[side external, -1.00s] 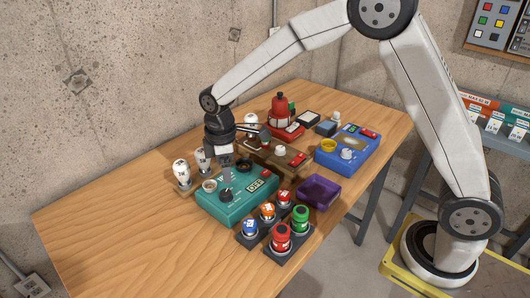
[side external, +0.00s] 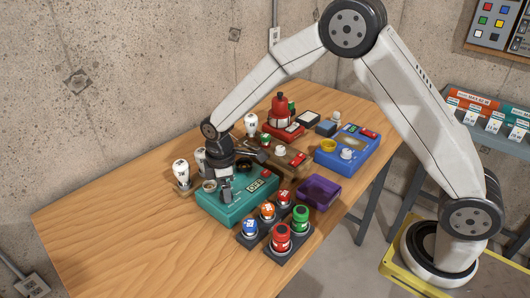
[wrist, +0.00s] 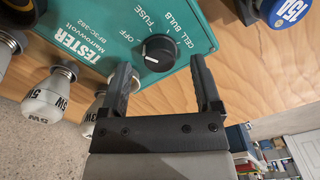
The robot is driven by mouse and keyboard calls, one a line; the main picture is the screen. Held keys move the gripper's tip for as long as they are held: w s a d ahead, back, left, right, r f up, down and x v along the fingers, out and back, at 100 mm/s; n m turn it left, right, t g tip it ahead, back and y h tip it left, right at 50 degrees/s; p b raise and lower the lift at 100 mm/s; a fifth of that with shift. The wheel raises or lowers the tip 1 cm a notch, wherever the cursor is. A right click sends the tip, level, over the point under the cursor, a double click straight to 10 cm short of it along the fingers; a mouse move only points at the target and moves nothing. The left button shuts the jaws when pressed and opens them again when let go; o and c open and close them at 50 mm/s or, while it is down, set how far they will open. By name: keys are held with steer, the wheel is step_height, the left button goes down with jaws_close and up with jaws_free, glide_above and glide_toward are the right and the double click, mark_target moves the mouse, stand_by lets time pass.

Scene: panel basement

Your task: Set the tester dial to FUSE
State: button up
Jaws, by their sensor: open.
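The teal tester (side external: 236,208) sits on the wooden table, and its labelled face (wrist: 95,35) fills the top of the wrist view. Its round black dial (wrist: 157,53) carries a white pointer mark; I cannot tell for sure which label it points at. OFF, FUSE, CELL and BULB are printed around the dial. My gripper (wrist: 163,74) is open and empty, its two fingers apart on either side of the dial's near edge in this view. In the side view my gripper (side external: 226,190) is low over the tester and hides the dial.
White bulbs (side external: 181,172) stand left of the tester. A purple tray (side external: 318,191) and a blue device (side external: 347,152) lie to the right. The table's left part is clear.

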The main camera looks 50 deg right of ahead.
steer(key=shift+f, duration=0.75)
jaws_close()
steer(key=shift+m, duration=0.3)
steer(key=m, duration=0.3)
steer(key=shift+m, duration=2.7)
